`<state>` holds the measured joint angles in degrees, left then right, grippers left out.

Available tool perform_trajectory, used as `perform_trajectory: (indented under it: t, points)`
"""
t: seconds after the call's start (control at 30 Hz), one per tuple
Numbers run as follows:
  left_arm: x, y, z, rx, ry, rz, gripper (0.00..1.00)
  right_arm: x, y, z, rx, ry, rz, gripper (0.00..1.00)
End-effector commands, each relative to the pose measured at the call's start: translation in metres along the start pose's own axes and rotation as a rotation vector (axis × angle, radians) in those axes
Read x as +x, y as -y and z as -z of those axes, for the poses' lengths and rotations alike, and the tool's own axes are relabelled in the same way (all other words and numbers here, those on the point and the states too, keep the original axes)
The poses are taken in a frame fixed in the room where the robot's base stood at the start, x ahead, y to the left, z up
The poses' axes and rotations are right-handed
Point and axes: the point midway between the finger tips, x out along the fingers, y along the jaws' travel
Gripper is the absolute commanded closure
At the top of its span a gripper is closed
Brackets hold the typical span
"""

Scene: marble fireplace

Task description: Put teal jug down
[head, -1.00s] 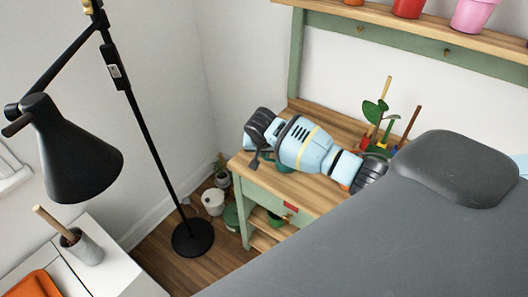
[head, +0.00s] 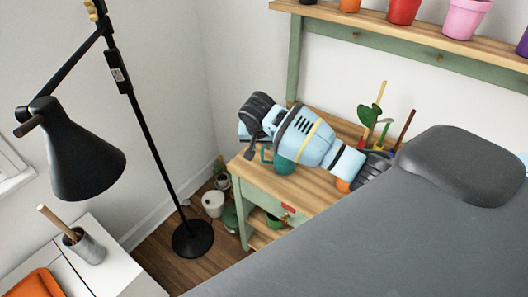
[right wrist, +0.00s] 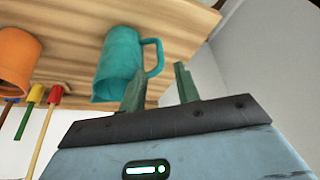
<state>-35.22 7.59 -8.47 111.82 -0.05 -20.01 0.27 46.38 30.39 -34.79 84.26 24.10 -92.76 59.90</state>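The teal jug (right wrist: 118,62) rests on the wooden tabletop (right wrist: 75,60) in the right wrist view. Its handle points toward my right gripper (right wrist: 159,82). The two fingers are apart, with a gap between them near the handle, and they do not appear closed on it. In the head view the jug (head: 285,166) shows in part below my right arm, on the green-framed table (head: 300,188). My arm hides much of it. My left gripper is not in view.
An orange pot (right wrist: 18,60) and several coloured tool handles (right wrist: 35,97) are beside the jug. A black floor lamp (head: 85,155) stands left of the table. A shelf with coloured pots (head: 405,10) is above it. A white wall is behind.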

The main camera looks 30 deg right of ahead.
Motion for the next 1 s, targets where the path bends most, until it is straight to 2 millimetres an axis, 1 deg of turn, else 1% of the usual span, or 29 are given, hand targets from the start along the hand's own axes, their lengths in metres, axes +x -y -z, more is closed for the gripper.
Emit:
perform_trajectory:
  t: [0.1,0.2,0.3,0.53,0.63,0.67,0.77,0.87,0.9,0.97,1.0]
  points:
    - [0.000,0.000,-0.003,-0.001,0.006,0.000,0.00,-0.017,0.000,-0.002,-0.003,0.004,-0.002,0.68]
    - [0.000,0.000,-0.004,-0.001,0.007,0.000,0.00,-0.029,0.000,-0.002,-0.002,0.004,-0.002,0.68]
    - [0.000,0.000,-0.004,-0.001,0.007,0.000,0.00,-0.036,0.000,-0.002,-0.002,0.005,-0.003,0.68]
    - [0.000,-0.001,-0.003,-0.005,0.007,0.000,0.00,-0.040,-0.001,-0.003,-0.003,0.006,-0.003,0.68]
    - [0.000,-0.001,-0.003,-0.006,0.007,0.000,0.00,-0.032,0.002,-0.012,-0.023,0.011,0.012,0.68]
    - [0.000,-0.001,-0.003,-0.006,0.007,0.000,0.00,-0.027,0.004,-0.018,-0.037,0.013,0.023,0.68]
    - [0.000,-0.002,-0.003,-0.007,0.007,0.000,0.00,-0.004,0.012,-0.049,-0.105,0.020,0.086,0.68]
    - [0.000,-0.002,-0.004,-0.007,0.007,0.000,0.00,0.022,0.021,-0.092,-0.194,0.020,0.177,0.68]
    - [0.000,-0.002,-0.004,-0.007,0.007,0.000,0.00,0.032,0.024,-0.111,-0.228,0.015,0.215,0.68]
    - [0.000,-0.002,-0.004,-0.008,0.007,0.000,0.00,0.044,0.026,-0.137,-0.276,0.003,0.271,0.68]
    - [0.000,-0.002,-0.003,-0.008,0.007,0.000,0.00,0.051,0.026,-0.155,-0.304,-0.006,0.306,0.68]
